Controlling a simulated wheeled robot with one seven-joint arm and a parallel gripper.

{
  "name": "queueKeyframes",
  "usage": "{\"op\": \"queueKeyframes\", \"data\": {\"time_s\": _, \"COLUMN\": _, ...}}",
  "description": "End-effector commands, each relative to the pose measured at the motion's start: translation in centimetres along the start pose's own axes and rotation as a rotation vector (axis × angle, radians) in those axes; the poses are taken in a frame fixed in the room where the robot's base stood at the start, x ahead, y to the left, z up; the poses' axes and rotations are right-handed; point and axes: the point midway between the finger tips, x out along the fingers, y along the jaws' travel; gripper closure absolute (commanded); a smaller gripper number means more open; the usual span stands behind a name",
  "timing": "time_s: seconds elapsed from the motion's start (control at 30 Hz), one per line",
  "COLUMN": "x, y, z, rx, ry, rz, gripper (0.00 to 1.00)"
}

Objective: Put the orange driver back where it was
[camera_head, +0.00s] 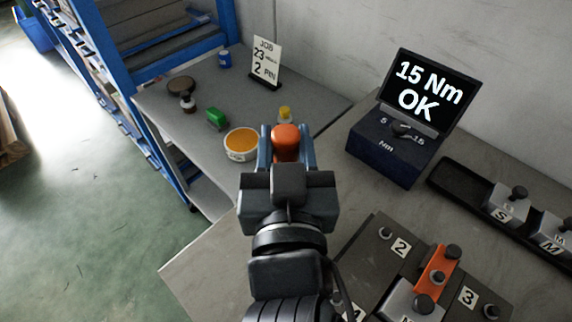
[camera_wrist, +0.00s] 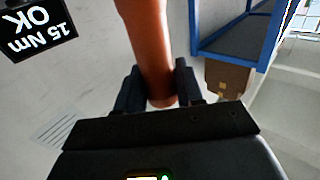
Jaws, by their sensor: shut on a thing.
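My gripper (camera_head: 286,152) is shut on the orange driver (camera_head: 286,137). In the head view only the driver's rounded orange end shows between the fingers. In the wrist view the driver (camera_wrist: 148,45) stands as an orange cylinder between the two dark fingers of my gripper (camera_wrist: 158,90) and runs out of the top of the picture. Its far end is out of view. The gripper is over the near part of the grey side table (camera_head: 220,88), and its height above the table is hard to tell.
A bowl of orange contents (camera_head: 241,145) is left of my gripper, with a green block (camera_head: 217,119) beyond. A small yellow object (camera_head: 285,113) shows behind the driver. The torque display (camera_head: 424,88) reads "15 Nm OK". A dark fixture plate (camera_head: 372,243) lies right of my arm.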

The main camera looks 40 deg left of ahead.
Motion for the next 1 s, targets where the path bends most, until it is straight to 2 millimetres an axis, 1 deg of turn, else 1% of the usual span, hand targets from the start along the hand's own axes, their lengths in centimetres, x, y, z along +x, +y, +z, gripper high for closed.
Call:
{"op": "queueKeyframes", "data": {"time_s": 0.03, "x": 0.0, "y": 0.0, "z": 0.9, "rx": 0.000, "ry": 0.001, "rz": -0.001, "gripper": 1.00}}
{"op": "queueKeyframes", "data": {"time_s": 0.1, "x": 0.0, "y": 0.0, "z": 1.8, "rx": -0.001, "ry": 0.001, "rz": -0.001, "gripper": 1.00}}
{"op": "queueKeyframes", "data": {"time_s": 0.23, "x": 0.0, "y": -0.1, "z": 3.1, "rx": -0.001, "ry": 0.001, "rz": -0.001, "gripper": 1.00}}
{"op": "queueKeyframes", "data": {"time_s": 0.53, "x": 0.0, "y": 0.0, "z": 3.0, "rx": -0.001, "ry": 0.002, "rz": 0.000, "gripper": 1.00}}
{"op": "queueKeyframes", "data": {"time_s": 0.67, "x": 0.0, "y": 0.0, "z": 3.4, "rx": 0.000, "ry": 0.002, "rz": 0.000, "gripper": 1.00}}
{"op": "queueKeyframes", "data": {"time_s": 0.7, "x": 0.0, "y": 0.0, "z": 3.5, "rx": -0.001, "ry": -0.001, "rz": 0.000, "gripper": 0.61}}
{"op": "queueKeyframes", "data": {"time_s": 0.93, "x": 0.0, "y": 0.0, "z": 3.4, "rx": -0.001, "ry": -0.001, "rz": 0.000, "gripper": 0.39}}
{"op": "queueKeyframes", "data": {"time_s": 1.0, "x": 0.0, "y": 0.0, "z": 3.4, "rx": -0.001, "ry": -0.001, "rz": 0.000, "gripper": 0.37}}
